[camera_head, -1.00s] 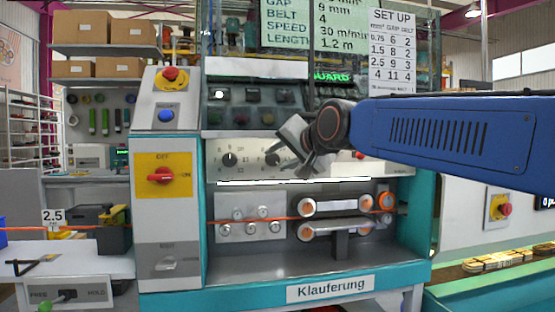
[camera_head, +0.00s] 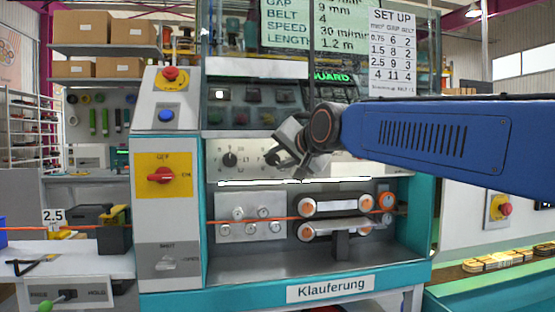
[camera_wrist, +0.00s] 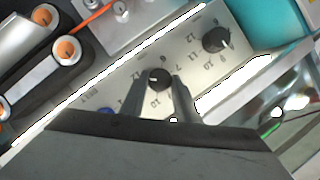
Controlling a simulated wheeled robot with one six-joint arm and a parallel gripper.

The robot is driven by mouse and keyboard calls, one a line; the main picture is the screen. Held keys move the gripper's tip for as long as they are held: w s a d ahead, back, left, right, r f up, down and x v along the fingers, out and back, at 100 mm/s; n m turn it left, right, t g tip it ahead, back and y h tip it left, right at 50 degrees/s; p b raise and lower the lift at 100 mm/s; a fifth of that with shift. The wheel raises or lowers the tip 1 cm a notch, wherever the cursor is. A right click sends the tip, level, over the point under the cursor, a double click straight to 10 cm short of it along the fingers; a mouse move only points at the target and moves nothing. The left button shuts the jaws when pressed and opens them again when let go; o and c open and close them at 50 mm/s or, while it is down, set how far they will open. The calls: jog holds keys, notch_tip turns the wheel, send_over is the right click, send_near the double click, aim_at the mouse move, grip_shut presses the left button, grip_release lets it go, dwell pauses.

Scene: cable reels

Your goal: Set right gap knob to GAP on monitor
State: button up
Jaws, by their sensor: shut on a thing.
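The right gap knob (camera_wrist: 158,79) is small, round and black with a white mark facing left in the wrist view. It sits on a pale panel with printed numbers around it. My gripper (camera_wrist: 160,88) has one grey finger on each side of the knob and is shut on it. In the head view my gripper (camera_head: 285,155) reaches the panel from the right and covers much of that knob. The left gap knob (camera_head: 230,159) is free, and it also shows in the wrist view (camera_wrist: 215,40). The monitor (camera_head: 315,27) reads GAP 9 mm, BELT 4.
A set-up chart (camera_head: 392,48) hangs right of the monitor. Below the panel, an orange cable runs through rollers (camera_head: 240,228) and belt units (camera_head: 335,207). A blue knob (camera_wrist: 105,112) lies close to my left finger in the wrist view. A red rotary switch (camera_head: 162,175) is on the left column.

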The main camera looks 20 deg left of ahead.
jog(key=n+h, duration=0.2)
jog(key=n, duration=0.1)
jog(key=n+t+h, duration=0.1)
jog(key=shift+s+a+r+n, duration=0.15)
jog(key=shift+a+n, duration=0.1)
jog(key=shift+n, duration=0.15)
jog(key=shift+s+a+n+t+h, duration=0.1)
jog(key=shift+n+t+h, duration=0.5)
jog(key=shift+n, duration=0.6)
jog(key=shift+a+n+t+h, duration=0.15)
jog(key=shift+n+t+h, duration=0.25)
jog(key=shift+n+h, duration=0.6)
jog(key=n, duration=0.1)
jog(key=n+t+h, duration=0.1)
jog(key=n, duration=0.1)
jog(key=n+t, duration=0.1)
jog(key=n, duration=0.1)
jog(key=shift+s+a+f, duration=0.15)
jog(key=shift+f, duration=0.2)
jog(key=n+t, duration=0.1)
jog(key=n, duration=0.1)
jog(key=n+t, duration=0.1)
jog(key=n, duration=0.1)
jog(key=shift+f+n+t+h, duration=0.2)
jog(key=shift+n+t+h, duration=0.1)
jog(key=shift+n+h, duration=0.1)
